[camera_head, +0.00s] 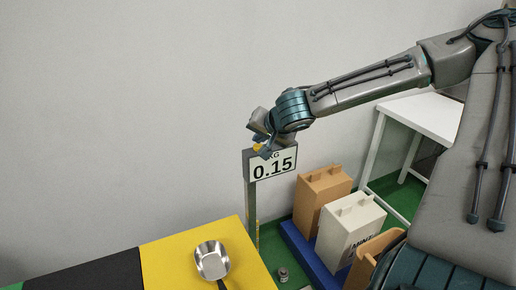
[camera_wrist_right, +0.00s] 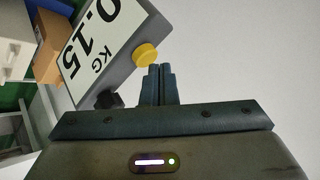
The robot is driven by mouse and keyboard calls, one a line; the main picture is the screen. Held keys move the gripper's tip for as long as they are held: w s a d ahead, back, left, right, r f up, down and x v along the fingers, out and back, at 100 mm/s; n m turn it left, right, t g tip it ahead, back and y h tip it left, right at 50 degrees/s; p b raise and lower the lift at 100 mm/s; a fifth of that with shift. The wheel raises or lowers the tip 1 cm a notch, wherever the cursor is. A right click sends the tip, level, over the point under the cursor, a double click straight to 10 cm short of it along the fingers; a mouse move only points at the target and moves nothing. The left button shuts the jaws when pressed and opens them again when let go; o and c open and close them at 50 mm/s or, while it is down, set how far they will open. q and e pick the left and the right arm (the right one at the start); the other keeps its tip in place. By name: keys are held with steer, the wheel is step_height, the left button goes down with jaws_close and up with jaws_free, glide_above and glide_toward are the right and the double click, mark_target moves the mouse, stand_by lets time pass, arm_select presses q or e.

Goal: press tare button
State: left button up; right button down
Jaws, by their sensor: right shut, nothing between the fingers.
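The scale's display (camera_head: 273,169) stands on a post and reads 0.15 KG; it also shows tilted in the right wrist view (camera_wrist_right: 98,45). A round yellow button (camera_wrist_right: 147,55) and a dark button (camera_wrist_right: 108,100) sit on its edge; no label shows which is tare. My right gripper (camera_head: 264,148) is shut and empty at the top of the display. In the wrist view its fingertips (camera_wrist_right: 160,72) are right beside the yellow button; I cannot tell whether they touch. The gripper partly hides the display's top edge in the head view. My left gripper is not in view.
A metal scoop (camera_head: 212,260) lies on the yellow table top (camera_head: 165,262). A brown box (camera_head: 322,197) and a white box (camera_head: 350,228) stand in a blue tray (camera_head: 300,245) right of the post. A white table (camera_head: 428,115) stands behind my right arm.

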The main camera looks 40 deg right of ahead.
steer(key=shift+f+b, duration=0.55)
steer(key=shift+b, duration=0.15)
stand_by(0.8)
steer(key=shift+r, duration=0.1)
steer(key=shift+r+p, duration=0.55)
steer(key=shift+r, duration=0.35)
steer(key=shift+r, duration=0.1)
step_height(320, 180, up, 5)
steer(key=p, duration=0.3)
steer(key=shift+p, duration=0.3)
steer(key=shift+d, duration=0.1)
